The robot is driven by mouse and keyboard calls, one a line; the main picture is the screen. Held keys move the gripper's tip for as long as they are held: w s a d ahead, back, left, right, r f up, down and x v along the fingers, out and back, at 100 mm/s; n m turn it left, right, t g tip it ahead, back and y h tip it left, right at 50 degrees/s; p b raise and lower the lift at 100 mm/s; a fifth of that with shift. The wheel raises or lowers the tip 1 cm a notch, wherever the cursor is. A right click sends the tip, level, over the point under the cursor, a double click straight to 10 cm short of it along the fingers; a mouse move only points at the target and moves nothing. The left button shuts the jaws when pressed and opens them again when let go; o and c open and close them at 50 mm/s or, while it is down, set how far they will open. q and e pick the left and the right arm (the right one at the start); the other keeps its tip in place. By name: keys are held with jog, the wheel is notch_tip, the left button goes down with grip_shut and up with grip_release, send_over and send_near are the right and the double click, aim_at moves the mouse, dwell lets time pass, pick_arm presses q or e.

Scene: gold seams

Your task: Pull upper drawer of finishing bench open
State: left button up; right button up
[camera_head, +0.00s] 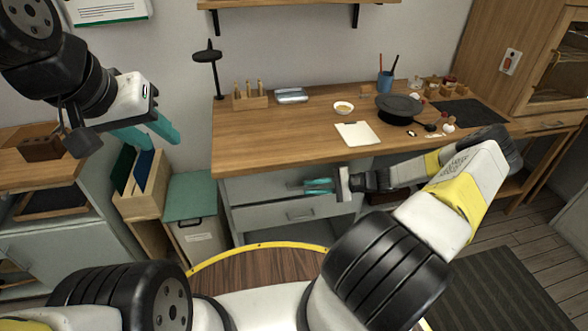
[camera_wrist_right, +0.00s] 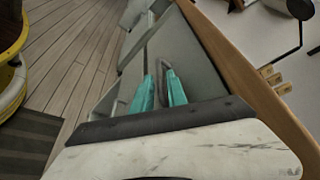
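The finishing bench (camera_head: 290,145) has a wooden top with grey drawers below its front edge. The upper drawer (camera_head: 252,188) has a plain grey front, and its handle is mostly hidden by my right gripper (camera_head: 318,186). In the right wrist view the two teal fingers (camera_wrist_right: 160,88) lie close together on either side of the grey handle (camera_wrist_right: 165,72) and look shut on it. The drawer front looks about level with the cabinet face. The lower drawer (camera_head: 315,211) sits beneath with its own bar handle. My left gripper (camera_head: 146,133) is open and empty, high at the left.
The bench top carries a black hat (camera_head: 398,106), a white sheet (camera_head: 357,133), a small bowl (camera_head: 343,107) and a blue cup (camera_head: 385,80). A green-lidded bin (camera_head: 192,200) and a wooden box (camera_head: 143,190) stand left of the drawers. Floor at right is open.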

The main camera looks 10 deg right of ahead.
aim_at(303, 188)
jog(key=shift+x, duration=1.65)
jog(key=shift+c, duration=0.5)
grip_shut()
